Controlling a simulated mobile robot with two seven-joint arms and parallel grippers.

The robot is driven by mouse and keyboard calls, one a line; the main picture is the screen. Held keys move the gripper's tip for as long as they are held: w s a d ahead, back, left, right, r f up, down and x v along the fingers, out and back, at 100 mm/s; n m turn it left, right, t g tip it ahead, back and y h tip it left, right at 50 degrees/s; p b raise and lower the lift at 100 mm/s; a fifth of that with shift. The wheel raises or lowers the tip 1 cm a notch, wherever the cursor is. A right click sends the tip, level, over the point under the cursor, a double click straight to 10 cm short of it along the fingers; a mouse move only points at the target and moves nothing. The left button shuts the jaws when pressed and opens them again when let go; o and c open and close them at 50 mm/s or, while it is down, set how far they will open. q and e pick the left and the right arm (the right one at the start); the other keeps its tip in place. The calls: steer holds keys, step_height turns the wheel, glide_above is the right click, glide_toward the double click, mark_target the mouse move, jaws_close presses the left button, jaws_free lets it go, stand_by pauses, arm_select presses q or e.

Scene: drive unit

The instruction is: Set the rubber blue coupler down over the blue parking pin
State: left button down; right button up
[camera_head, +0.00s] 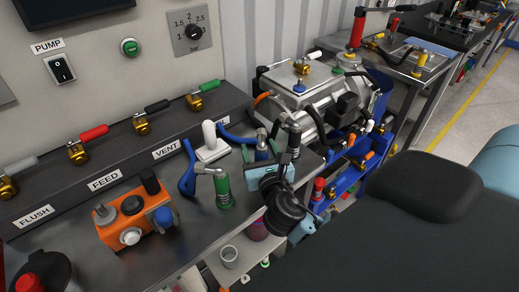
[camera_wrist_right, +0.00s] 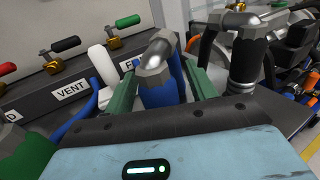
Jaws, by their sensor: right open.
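The blue coupler (camera_wrist_right: 160,92) stands upright in the right wrist view, with a metal elbow on its top. My right gripper (camera_wrist_right: 158,72) is open, with one green finger on each side of the coupler. Whether the fingers touch it is unclear. In the head view the right gripper (camera_head: 262,154) is over the front part of the bench and largely covers the coupler. I cannot make out the blue parking pin; the coupler's lower end is hidden too. My left gripper is not in view.
A green coupler (camera_head: 223,190) stands to the left, and a black coupler (camera_wrist_right: 247,58) stands close on the right. A white upright piece (camera_head: 210,142) is behind. An orange box (camera_head: 125,218) sits further left. A metal drive unit (camera_head: 312,95) is behind right.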

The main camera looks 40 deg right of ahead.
steer(key=v, duration=0.6)
steer(key=shift+s+a+b, duration=0.15)
steer(key=shift+s+b, duration=0.15)
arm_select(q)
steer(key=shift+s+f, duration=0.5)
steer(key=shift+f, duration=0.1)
arm_select(e)
steer(key=shift+s+a, duration=0.2)
steer(key=shift+s, duration=0.35)
